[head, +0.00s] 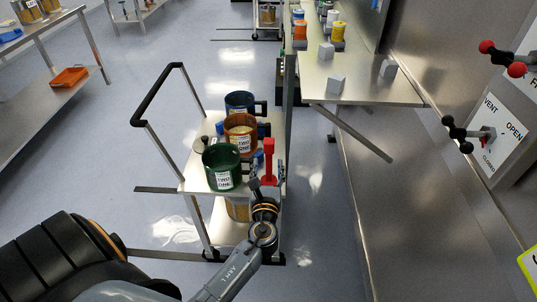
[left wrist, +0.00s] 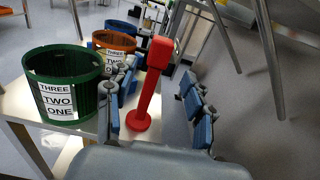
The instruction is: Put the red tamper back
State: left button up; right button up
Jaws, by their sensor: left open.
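The red tamper (head: 268,160) stands upright at the right edge of the cart's top shelf (head: 196,181), beside the green container (head: 222,166). In the left wrist view the tamper (left wrist: 150,85) shows its tall handle and round base. My left gripper (head: 264,188) is at the near side of the tamper. In the left wrist view its blue-padded fingers (left wrist: 158,112) are open, one on each side of the tamper in the picture, with no visible grip on it. My right gripper is not in view.
An orange container (head: 240,131) and a blue one (head: 239,103) stand behind the green one. The cart has a black handle (head: 153,92) at its left. A metal bench (head: 350,92) with grey blocks lies to the right. Open floor lies left of the cart.

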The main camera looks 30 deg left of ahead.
pick_arm(q)
jog(key=s+d+f+n+g+h, duration=0.2)
jog(key=s+d+f+n+g, duration=0.3)
jog(key=f, duration=0.7)
jog(key=s+f+n+h, duration=0.3)
jog(key=s+f, duration=0.4)
jog(key=f, duration=0.5)
jog(key=s+d+f+n+g+h, duration=0.25)
jog(key=s+f+n, duration=0.2)
jog(key=f, duration=0.75)
jog(key=s+f+n+g, duration=0.2)
jog(key=s+f+n, duration=0.2)
jog(key=s, duration=0.5)
jog(key=s+d+f+n+g+h, duration=0.1)
jog(key=s+f+n, duration=0.4)
jog(key=s, duration=0.5)
jog(key=s+f+n+g+h, duration=0.1)
jog(key=s+f+n+g, duration=0.2)
jog(key=s, duration=0.6)
jog(key=f+n, duration=0.1)
jog(key=n, duration=0.1)
jog(key=shift+s+d+f+n+g, duration=0.2)
jog(key=shift+d+f+n+g, duration=0.1)
jog(key=shift+d+n+g, duration=0.1)
jog(key=shift+r, duration=0.1)
